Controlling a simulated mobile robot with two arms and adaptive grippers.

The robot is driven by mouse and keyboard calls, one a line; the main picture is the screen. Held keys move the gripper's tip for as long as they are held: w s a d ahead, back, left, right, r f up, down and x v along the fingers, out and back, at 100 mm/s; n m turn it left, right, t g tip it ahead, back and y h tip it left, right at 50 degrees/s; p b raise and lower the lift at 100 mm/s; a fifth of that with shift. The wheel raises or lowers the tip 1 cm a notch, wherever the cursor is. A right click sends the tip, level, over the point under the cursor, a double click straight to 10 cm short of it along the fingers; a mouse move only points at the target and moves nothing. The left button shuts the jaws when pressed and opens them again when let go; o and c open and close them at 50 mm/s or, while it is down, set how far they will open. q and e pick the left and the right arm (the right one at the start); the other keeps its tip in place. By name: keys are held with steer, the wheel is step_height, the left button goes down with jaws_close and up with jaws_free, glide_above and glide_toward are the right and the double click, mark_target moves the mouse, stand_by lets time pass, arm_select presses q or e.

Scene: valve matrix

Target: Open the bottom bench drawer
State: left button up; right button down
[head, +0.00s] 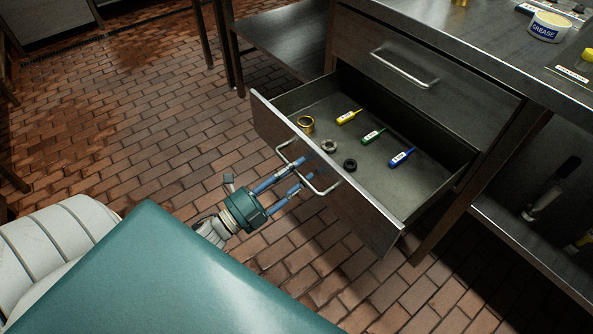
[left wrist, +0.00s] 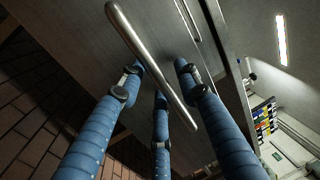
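The bottom bench drawer (head: 345,195) is pulled well out in the head view, below a shut upper drawer (head: 430,85). Its inside is visible. Its bar handle (head: 328,190) is on the front panel and crosses the left wrist view (left wrist: 150,62) as a slanted metal bar. My left gripper (head: 302,176) is at this handle, with its blue fingers (left wrist: 160,85) spread apart and the bar passing between them. I cannot tell whether any finger touches the bar. My right gripper is not in view.
The open drawer holds a brass ring (head: 306,124), a grey nut (head: 329,146), a black ring (head: 350,165) and yellow, green and blue labelled tools (head: 373,136). A grease tub (head: 549,27) stands on the bench top. The brick floor (head: 150,130) left of the drawer is clear.

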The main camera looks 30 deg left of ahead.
arm_select(q)
steer(key=v, duration=1.2)
stand_by(0.4)
